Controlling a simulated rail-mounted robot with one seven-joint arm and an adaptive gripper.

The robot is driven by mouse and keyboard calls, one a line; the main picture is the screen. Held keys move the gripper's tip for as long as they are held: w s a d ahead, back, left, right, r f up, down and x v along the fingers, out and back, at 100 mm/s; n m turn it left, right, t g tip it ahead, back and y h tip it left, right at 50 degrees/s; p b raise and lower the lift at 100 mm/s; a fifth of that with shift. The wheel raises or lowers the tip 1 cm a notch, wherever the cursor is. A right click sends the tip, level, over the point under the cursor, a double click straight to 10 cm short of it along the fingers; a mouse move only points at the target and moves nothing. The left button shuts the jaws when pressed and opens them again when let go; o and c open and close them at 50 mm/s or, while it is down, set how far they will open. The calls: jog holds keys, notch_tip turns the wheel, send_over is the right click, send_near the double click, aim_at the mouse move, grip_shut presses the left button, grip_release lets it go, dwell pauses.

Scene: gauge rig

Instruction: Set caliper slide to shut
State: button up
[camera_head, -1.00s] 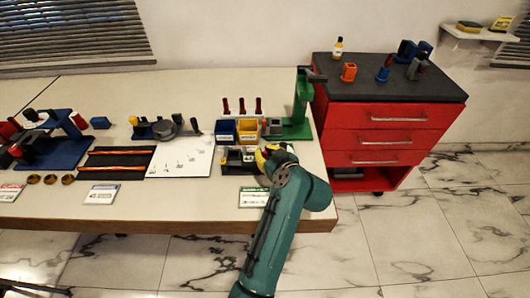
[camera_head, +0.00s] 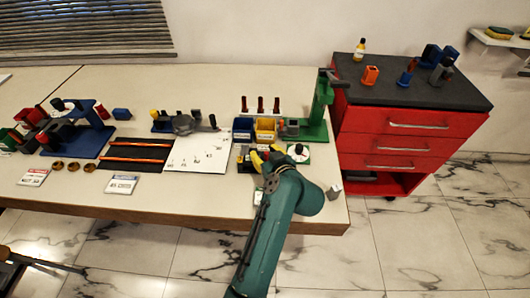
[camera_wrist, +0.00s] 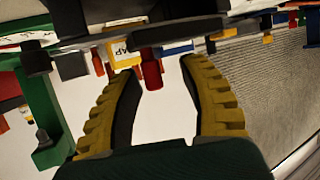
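I cannot tell for certain which part is the caliper slide. In the head view my gripper (camera_head: 262,158) is low over the front right of the white table, at a small dark fixture (camera_head: 243,157) that it partly hides. The wrist view shows my two yellow, ridged fingers (camera_wrist: 165,68) spread apart with no object visibly held between them. A dark horizontal bar (camera_wrist: 178,32) crosses beyond the fingertips; contact cannot be judged. A round white dial (camera_head: 298,149) stands just right of my gripper.
Blue (camera_head: 242,127) and yellow (camera_head: 265,128) bins and red pegs stand behind my gripper. A green stand (camera_head: 320,105) rises at the right. A blue-based device (camera_head: 183,122), white sheet (camera_head: 200,150) and blue rig (camera_head: 80,138) lie left. A red cabinet (camera_head: 400,135) adjoins the table.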

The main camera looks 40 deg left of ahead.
jog(key=shift+d, duration=0.1)
jog(key=v, duration=1.2)
jog(key=shift+w+r, duration=0.1)
